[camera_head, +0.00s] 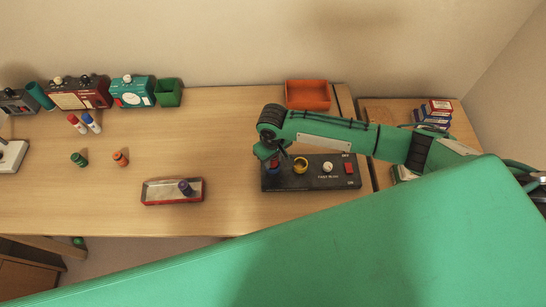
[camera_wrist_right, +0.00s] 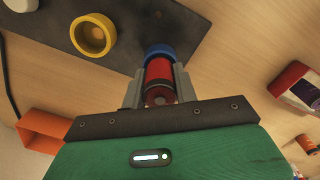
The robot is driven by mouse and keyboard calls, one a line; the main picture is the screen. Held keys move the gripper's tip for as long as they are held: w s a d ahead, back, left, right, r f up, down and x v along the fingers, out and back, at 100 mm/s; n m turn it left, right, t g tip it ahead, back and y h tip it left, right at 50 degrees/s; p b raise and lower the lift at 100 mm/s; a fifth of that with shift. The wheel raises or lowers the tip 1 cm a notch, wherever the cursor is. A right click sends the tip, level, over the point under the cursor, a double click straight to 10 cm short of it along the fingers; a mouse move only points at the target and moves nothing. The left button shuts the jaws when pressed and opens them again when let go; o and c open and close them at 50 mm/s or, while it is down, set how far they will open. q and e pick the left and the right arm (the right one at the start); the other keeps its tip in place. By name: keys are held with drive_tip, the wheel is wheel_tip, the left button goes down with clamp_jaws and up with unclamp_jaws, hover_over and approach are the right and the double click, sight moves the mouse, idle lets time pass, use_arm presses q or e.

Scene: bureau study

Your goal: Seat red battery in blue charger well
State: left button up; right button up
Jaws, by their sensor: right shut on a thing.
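The charger (camera_head: 312,183) is a black box on the desk with a yellow well (camera_head: 301,165), a knob and a red switch. My right gripper (camera_head: 272,160) is over its left end, pointing down. In the right wrist view the red battery (camera_wrist_right: 158,75) is between the two fingers (camera_wrist_right: 158,88), which are shut on it. The blue well's rim (camera_wrist_right: 160,49) shows right at the battery's far end, in line with it. I cannot tell how deep the battery sits in it. The yellow well (camera_wrist_right: 93,35) beside it looks empty. My left gripper is not in view.
A red-rimmed tray (camera_head: 160,201) with a purple battery (camera_head: 186,187) lies left of the charger. An orange bin (camera_head: 307,95) is behind the charger. Boxes line the back left. The desk between is clear.

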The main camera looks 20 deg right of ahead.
drive_tip(key=shift+f, duration=0.45)
drive_tip(key=shift+s+f, duration=0.2)
drive_tip(key=shift+f, duration=0.05)
drive_tip(key=shift+f, duration=0.15)
drive_tip(key=o, duration=0.8)
drive_tip(key=shift+s, duration=0.15)
drive_tip(key=shift+c, duration=0.2)
drive_tip(key=shift+f, duration=0.1)
drive_tip(key=r+p, duration=0.2)
drive_tip(key=shift+w+r+p, duration=0.3)
drive_tip(key=shift+r+p, duration=0.05)
wheel_tip(320, 180, up, 2)
drive_tip(key=shift+s+r+p, duration=0.1)
drive_tip(key=shift+p, duration=0.95)
wheel_tip(320, 180, up, 7)
drive_tip(key=p, duration=0.7)
drive_tip(key=shift+f, duration=0.2)
